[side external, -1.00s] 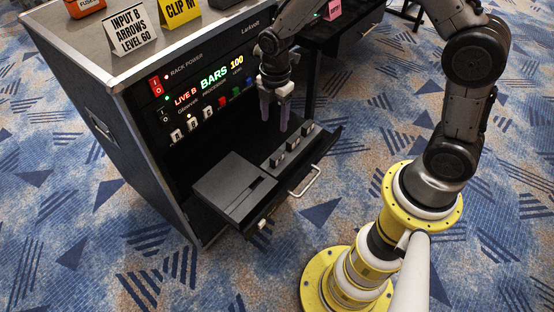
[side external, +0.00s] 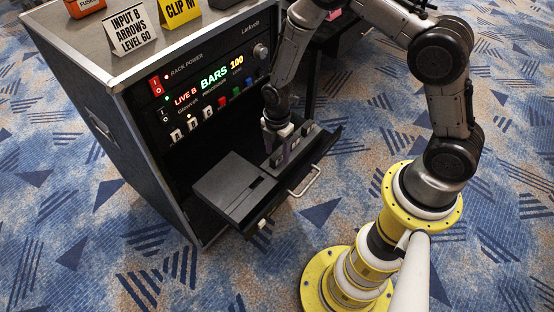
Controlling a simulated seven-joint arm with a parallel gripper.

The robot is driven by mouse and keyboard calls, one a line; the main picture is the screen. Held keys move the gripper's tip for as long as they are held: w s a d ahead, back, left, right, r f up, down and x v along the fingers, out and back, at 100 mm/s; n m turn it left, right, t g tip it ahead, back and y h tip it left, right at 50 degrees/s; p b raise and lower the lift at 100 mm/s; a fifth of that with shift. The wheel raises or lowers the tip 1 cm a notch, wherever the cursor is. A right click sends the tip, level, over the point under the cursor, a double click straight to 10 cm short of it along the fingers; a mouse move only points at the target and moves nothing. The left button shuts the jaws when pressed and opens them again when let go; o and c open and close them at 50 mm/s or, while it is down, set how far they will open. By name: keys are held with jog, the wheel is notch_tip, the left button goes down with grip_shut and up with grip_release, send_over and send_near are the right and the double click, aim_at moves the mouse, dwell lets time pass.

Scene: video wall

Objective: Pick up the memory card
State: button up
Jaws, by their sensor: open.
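The open drawer (side external: 316,164) of the rack holds a grey strip (side external: 267,167) with several small dark upright pieces along it. One of these pieces (side external: 307,128) shows to the right of my gripper; I cannot tell for sure which piece is the memory card. My gripper (side external: 281,151) points down with its jaws open, its fingertips low at the middle of the strip. The fingers hide part of the strip, and I cannot tell whether a piece stands between them.
A dark flat box (side external: 228,185) with a slot fills the left of the drawer. The drawer handle (side external: 304,182) sticks out in front. The rack front panel (side external: 210,92) with lit displays and switches rises close behind my gripper. Signs such as a white card (side external: 129,33) stand on top.

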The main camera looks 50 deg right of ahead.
notch_tip(320, 180, down, 2)
grip_shut()
dwell(0.4)
